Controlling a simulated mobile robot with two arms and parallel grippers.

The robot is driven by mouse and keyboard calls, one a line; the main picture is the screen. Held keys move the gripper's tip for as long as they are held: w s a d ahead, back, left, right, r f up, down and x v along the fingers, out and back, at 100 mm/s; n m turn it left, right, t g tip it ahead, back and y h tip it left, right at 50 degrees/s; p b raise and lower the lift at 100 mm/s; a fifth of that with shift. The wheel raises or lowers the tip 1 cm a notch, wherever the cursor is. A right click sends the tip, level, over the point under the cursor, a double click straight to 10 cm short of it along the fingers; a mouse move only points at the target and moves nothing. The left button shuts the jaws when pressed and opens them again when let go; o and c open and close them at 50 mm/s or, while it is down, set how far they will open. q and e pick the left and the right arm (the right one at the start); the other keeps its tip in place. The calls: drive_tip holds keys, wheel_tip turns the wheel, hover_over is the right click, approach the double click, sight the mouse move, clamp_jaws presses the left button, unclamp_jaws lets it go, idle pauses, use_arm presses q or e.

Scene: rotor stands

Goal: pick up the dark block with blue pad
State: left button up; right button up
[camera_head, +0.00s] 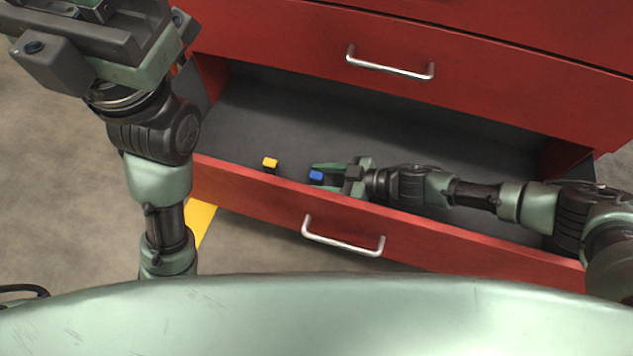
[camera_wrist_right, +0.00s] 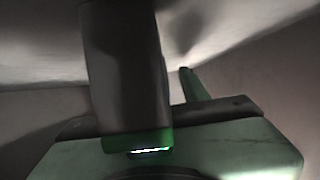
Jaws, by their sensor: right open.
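The dark block with blue pad (camera_head: 316,175) is inside the open drawer, near its front wall, with the blue pad facing up. My right gripper (camera_head: 322,179) reaches into the drawer from the right. Its green fingers are apart, one on the far side of the block and one on the near side; I cannot tell whether they touch it. In the right wrist view a green finger (camera_wrist_right: 189,86) shows, but the block cannot be made out for sure. My left arm rises at the upper left; its gripper is cut off by the top edge, so its fingers are hidden.
A dark block with yellow pad (camera_head: 270,162) stands left of the blue one, close to the drawer front. The red open drawer (camera_head: 250,194) has a metal handle (camera_head: 343,240). A closed drawer (camera_head: 480,70) is above. The drawer floor behind the blocks is clear.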

drive_tip(key=shift+w+a+f, duration=0.1)
drive_tip(key=shift+a, duration=0.1)
clamp_jaws()
drive_tip(key=shift+r, duration=0.2)
